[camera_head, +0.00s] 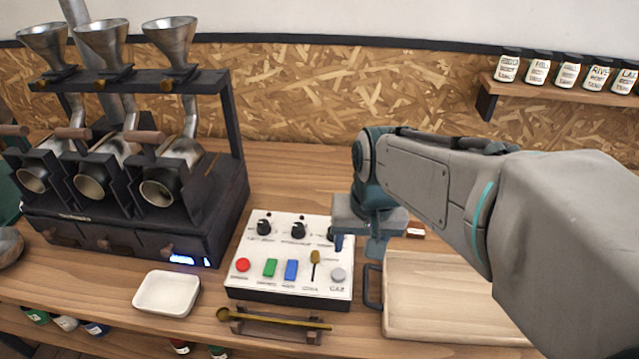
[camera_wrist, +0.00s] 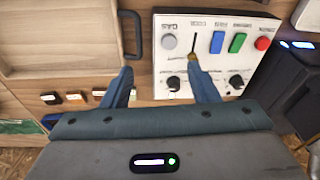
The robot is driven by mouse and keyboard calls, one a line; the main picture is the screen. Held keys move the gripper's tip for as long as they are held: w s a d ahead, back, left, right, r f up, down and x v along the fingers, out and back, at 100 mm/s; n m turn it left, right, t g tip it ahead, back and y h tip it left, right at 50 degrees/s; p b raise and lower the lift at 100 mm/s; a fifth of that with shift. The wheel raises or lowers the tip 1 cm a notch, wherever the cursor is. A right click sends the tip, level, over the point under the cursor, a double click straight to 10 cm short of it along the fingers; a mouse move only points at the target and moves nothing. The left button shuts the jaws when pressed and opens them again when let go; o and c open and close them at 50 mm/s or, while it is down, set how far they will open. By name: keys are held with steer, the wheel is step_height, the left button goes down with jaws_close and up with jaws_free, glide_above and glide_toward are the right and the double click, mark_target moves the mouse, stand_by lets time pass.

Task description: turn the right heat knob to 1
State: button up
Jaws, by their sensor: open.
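The white control panel (camera_head: 290,292) lies on the wooden bench. The right heat knob (camera_head: 330,236) is dark and largely hidden by my gripper in the head view. In the wrist view this knob (camera_wrist: 174,84) shows in the gap between the fingers, nearer the right-hand one. Its setting cannot be read. My gripper (camera_head: 357,247) is open and empty over the panel's right edge; in the wrist view its fingers (camera_wrist: 158,70) stand apart, one over the panel and one beyond its edge. No contact with the knob is visible.
The panel also has a left knob (camera_head: 264,227), a middle knob (camera_head: 299,231), coloured buttons and a slider lever (camera_head: 314,258). A wooden tray (camera_head: 440,332) with a dark handle stands close on the right. A white dish (camera_head: 166,293) and a roaster (camera_head: 225,200) are left.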

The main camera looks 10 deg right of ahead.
steer(key=w+d+f+m+g+y+p, duration=0.1)
steer(key=w+d+m+g+y+p, duration=0.3)
steer(key=w, duration=0.6)
steer(key=w+d+f+m+p, duration=0.1)
steer(key=w+m+p, duration=0.1)
steer(key=w+m, duration=0.55)
steer(key=shift+n, duration=0.75)
steer(key=x, duration=0.4)
steer(key=w+x, duration=0.1)
steer(key=x, duration=0.3)
steer(key=p+x, duration=0.1)
steer(key=x, duration=0.4)
steer(key=shift+w+f, duration=0.3)
steer(key=shift+w, duration=0.05)
steer(key=shift+h, duration=0.3)
steer(key=c, duration=1)
